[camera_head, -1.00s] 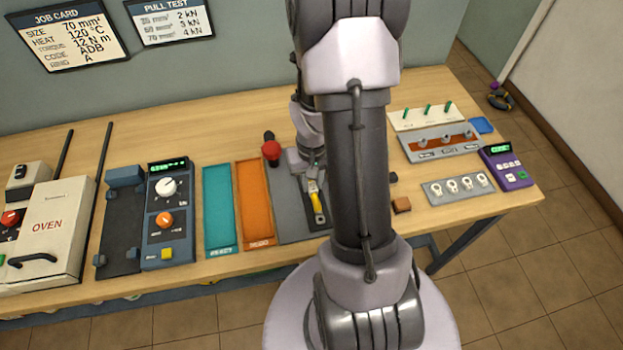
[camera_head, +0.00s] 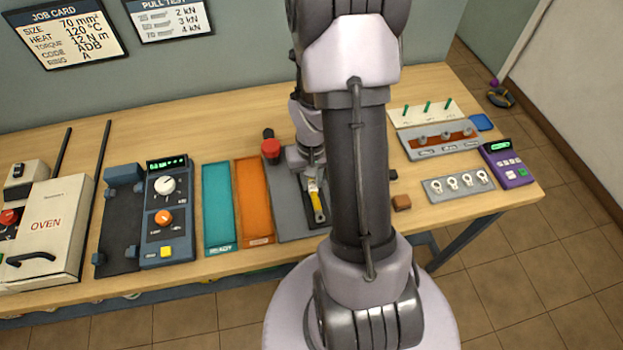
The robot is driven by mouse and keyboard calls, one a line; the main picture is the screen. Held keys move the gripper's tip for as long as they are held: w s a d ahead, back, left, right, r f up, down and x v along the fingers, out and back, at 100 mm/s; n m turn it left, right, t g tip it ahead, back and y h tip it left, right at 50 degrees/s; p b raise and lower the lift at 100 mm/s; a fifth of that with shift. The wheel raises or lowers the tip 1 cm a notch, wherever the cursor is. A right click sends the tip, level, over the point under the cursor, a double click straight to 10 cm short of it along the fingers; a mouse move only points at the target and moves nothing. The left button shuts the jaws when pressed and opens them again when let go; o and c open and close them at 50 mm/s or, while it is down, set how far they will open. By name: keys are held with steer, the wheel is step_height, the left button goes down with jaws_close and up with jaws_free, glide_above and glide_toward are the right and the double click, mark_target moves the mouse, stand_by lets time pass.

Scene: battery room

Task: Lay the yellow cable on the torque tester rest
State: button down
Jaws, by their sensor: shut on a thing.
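The yellow cable (camera_head: 318,206) is short, with a pale upper end. It lies over or just above a dark pad on a grey plate (camera_head: 290,215) near the middle of the bench. My gripper (camera_head: 314,178) is shut on the yellow cable at its upper end, pointing down over the plate. The fingertips are small and partly hidden by my wrist. I cannot tell whether the cable touches the pad. A red knob (camera_head: 271,148) stands at the plate's back left. No label marks the torque tester rest, and my arm hides the plate's right side.
Teal (camera_head: 218,212) and orange (camera_head: 255,205) trays lie left of the plate. Further left are a blue-grey tester (camera_head: 167,225) and an oven (camera_head: 45,235). At right are a brown block (camera_head: 401,202), a ring-lug plate (camera_head: 457,186) and a purple meter (camera_head: 507,165).

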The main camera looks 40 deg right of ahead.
steer(key=shift+f+b, duration=0.55)
steer(key=shift+b, duration=0.05)
stand_by(0.5)
steer(key=c, duration=1.2)
jaws_free()
steer(key=shift+o, duration=0.2)
steer(key=shift+r, duration=0.1)
